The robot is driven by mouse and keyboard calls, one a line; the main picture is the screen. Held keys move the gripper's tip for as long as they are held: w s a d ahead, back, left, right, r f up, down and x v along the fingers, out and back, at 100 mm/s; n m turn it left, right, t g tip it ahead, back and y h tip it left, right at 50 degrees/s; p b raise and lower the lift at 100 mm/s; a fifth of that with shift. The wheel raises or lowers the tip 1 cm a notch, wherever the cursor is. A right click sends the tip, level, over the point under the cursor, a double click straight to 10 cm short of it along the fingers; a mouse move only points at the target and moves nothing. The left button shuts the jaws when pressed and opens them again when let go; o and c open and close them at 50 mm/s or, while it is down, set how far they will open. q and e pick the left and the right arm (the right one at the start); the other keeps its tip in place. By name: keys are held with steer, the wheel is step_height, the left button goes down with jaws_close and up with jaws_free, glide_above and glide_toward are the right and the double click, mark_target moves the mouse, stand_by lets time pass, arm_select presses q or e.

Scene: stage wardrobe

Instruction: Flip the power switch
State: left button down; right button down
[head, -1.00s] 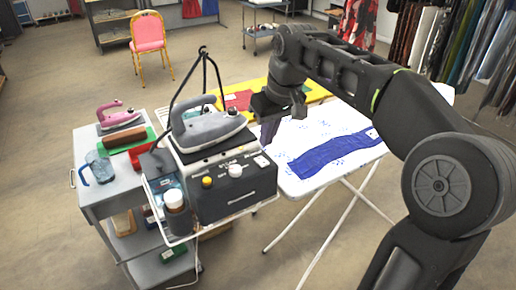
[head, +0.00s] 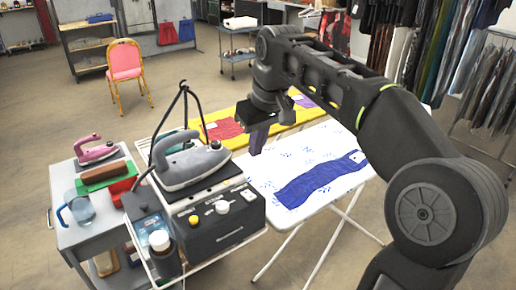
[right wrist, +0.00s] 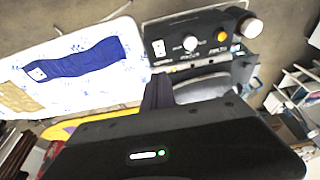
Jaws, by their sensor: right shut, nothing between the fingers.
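The ironing station (head: 228,236) is a dark box with a yellow knob (head: 194,220), a white knob (head: 222,207) and a small white switch (head: 249,195) at the panel's right end. The right wrist view also shows the panel, with the switch (right wrist: 159,48), the white knob (right wrist: 190,43) and the yellow knob (right wrist: 222,37). A grey iron (head: 192,167) rests on top of the station. My right gripper (head: 258,140) is shut and empty, above the ironing board behind the panel, apart from the switch. Its fingers (right wrist: 157,92) point toward the panel. My left gripper is not in view.
The ironing board (head: 325,150) with a blue cloth (head: 320,180) is right of the station. A grey cart (head: 75,235) at left carries a pink iron (head: 97,150) and a blue-handled jug (head: 80,208). Clothes racks stand at the back right; open floor lies behind.

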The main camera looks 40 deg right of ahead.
steer(key=shift+w, duration=0.1)
stand_by(0.3)
steer(key=p+v, duration=0.6)
steer(key=v, duration=0.2)
steer(key=shift+f, duration=0.15)
stand_by(0.5)
